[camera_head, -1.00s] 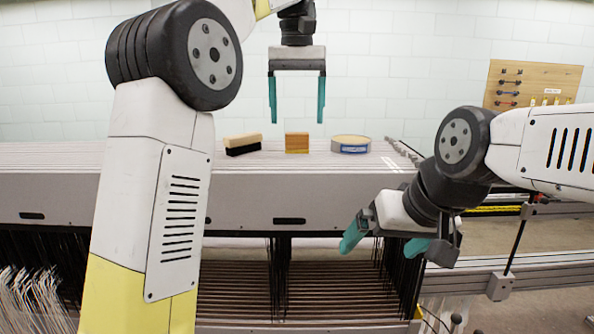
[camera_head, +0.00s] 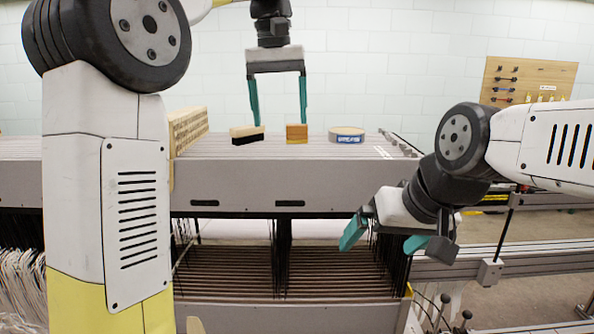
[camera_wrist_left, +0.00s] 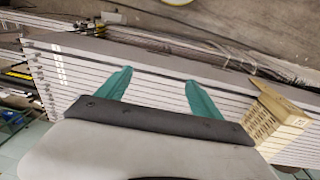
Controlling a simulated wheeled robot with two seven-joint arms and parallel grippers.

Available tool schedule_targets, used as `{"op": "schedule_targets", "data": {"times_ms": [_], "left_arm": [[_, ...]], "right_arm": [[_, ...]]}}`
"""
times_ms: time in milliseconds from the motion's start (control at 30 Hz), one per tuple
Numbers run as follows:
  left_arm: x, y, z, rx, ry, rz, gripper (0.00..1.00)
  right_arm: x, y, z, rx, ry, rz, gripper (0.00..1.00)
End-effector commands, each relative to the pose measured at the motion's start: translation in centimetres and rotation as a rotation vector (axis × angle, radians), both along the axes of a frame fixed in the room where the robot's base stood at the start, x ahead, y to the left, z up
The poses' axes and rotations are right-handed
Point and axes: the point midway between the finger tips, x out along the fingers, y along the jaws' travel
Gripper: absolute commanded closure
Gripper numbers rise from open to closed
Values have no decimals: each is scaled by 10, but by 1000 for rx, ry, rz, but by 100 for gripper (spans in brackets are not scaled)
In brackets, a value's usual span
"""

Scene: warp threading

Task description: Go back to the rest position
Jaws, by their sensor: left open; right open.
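My left gripper (camera_head: 278,100) hangs with its teal fingers pointing down, open and empty, above and behind the machine's grey top in the head view. In the left wrist view its two fingers (camera_wrist_left: 152,95) are spread apart with nothing between them, over the ribbed grey top (camera_wrist_left: 160,92). My right gripper (camera_head: 385,236) is open and empty at the lower right in the head view, in front of the machine's front face. It touches nothing that I can see.
On the grey top (camera_head: 330,178) stand a black-based brush (camera_head: 247,134), a small wooden block (camera_head: 297,133), a round tape roll (camera_head: 346,135) and a slotted wooden piece (camera_head: 188,129), also in the left wrist view (camera_wrist_left: 272,118). A pegboard (camera_head: 528,80) hangs at the back right.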

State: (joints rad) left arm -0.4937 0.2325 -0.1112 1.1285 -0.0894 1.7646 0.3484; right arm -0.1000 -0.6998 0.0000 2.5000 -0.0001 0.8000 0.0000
Motion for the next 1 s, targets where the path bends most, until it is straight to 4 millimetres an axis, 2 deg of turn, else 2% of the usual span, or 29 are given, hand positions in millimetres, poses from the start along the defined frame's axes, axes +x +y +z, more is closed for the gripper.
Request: {"op": "schedule_targets", "data": {"times_ms": [267,367,500,700,833,1000], "left_arm": [[-29,39,-17,-65,-83,-14,24],[-49,58,-32,-94,-137,-19,24],[-89,81,-65,-130,-236,-27,24],[-146,100,-127,-142,-379,-30,24],[-171,105,-161,-135,-446,-29,24],[-186,107,-184,-126,-488,-29,24]], "right_arm": [[0,0,0,0,0,0,0],[0,0,0,0,0,0,0],[0,0,0,0,0,0,0],[0,0,0,0,0,0,0],[0,0,0,0,0,0,0],[0,0,0,0,0,0,0]]}}
